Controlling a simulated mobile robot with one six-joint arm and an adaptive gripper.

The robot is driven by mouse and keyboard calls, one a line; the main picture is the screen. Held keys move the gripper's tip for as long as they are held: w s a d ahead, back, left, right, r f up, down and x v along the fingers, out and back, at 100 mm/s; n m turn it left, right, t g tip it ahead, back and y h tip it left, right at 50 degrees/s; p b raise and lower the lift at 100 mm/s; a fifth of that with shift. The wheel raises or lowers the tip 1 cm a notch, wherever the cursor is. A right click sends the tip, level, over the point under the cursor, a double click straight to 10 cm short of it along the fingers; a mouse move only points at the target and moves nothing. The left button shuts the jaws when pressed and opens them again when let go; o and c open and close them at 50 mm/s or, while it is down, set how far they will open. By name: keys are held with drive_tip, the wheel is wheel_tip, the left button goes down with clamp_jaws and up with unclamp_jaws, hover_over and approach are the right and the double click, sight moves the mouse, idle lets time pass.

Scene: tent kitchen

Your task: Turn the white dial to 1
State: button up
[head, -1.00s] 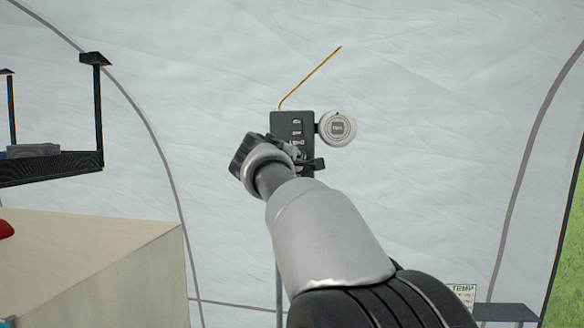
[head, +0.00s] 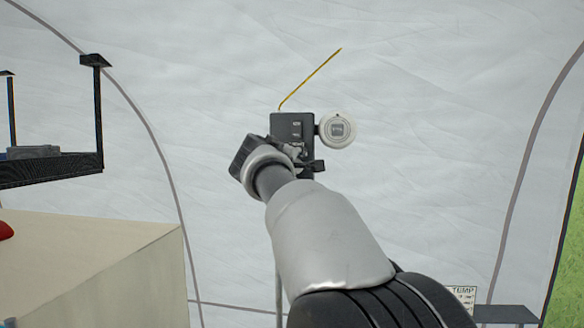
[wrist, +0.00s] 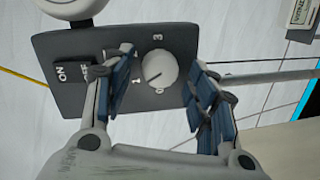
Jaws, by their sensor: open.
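The white dial (wrist: 158,70) is a round knob on a dark panel (wrist: 185,40) in the wrist view. A dark pointer line on it slants to the lower left, toward the printed 1. A 3 is printed above the dial, and another mark below it is partly covered by the dial. My gripper (wrist: 160,80) is open, with one blue-padded finger on each side of the dial in the picture. Gaps show between the dial and both fingers; depth is hard to tell. In the head view my gripper (head: 300,160) covers the lower part of the panel (head: 290,122), and the dial is hidden.
An ON switch (wrist: 65,75) sits left of the dial, partly behind a finger. A round white device (head: 337,130) sticks out right of the panel, and a yellow rod (head: 310,80) rises above it. A shelf (head: 50,168) hangs at the left above a pale counter (head: 90,260).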

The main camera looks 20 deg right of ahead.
drive_tip(key=v, duration=1.2)
drive_tip(key=s+a+f+m+g+y+b, duration=0.2)
drive_tip(key=s+f+b, duration=0.4)
drive_tip(key=s+f, duration=0.5)
drive_tip(key=s+a+f+m+g+y+b, duration=0.3)
drive_tip(key=s+f, duration=0.9)
drive_tip(key=f, duration=1.4)
drive_tip(key=s+a+f+m+g+y+b, duration=0.2)
drive_tip(key=s+a+f+y+b, duration=0.3)
drive_tip(key=f, duration=1.4)
drive_tip(key=s+a+g+b, duration=0.1)
drive_tip(key=s+b, duration=0.2)
drive_tip(key=s, duration=0.4)
drive_tip(key=shift+a+b, duration=0.3)
drive_tip(key=shift+w+f, duration=0.1)
drive_tip(key=shift+c, duration=0.4)
